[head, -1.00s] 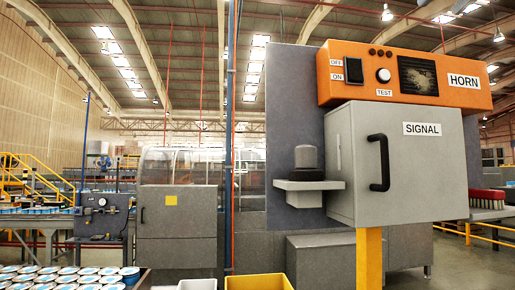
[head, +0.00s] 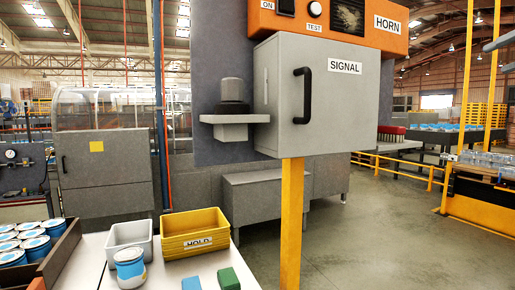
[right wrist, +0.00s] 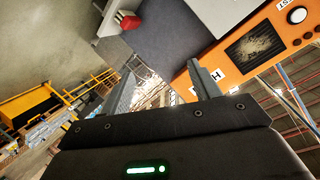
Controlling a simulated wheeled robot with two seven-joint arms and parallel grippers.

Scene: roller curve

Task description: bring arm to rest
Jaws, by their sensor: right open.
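My right gripper (right wrist: 160,74) shows in the right wrist view, with its two grey fingers apart and nothing between them. It is tilted toward the orange HORN panel (right wrist: 228,62), which lies beyond the right finger. No gripper or arm is visible in the head view, and my left gripper is in neither view. In the head view, the grey SIGNAL box (head: 345,105) has its door shut, with a black handle (head: 302,96). The orange HORN panel (head: 360,42) sits above it, partly cut off by the top edge.
A yellow post (head: 291,220) stands below the box. A shelf (head: 215,119) holds a grey-black lamp (head: 232,95). On a white table are a grey bin (head: 130,235), a yellow HOLD bin (head: 194,234), a can (head: 129,268) and green block (head: 228,279). Floor is open at right.

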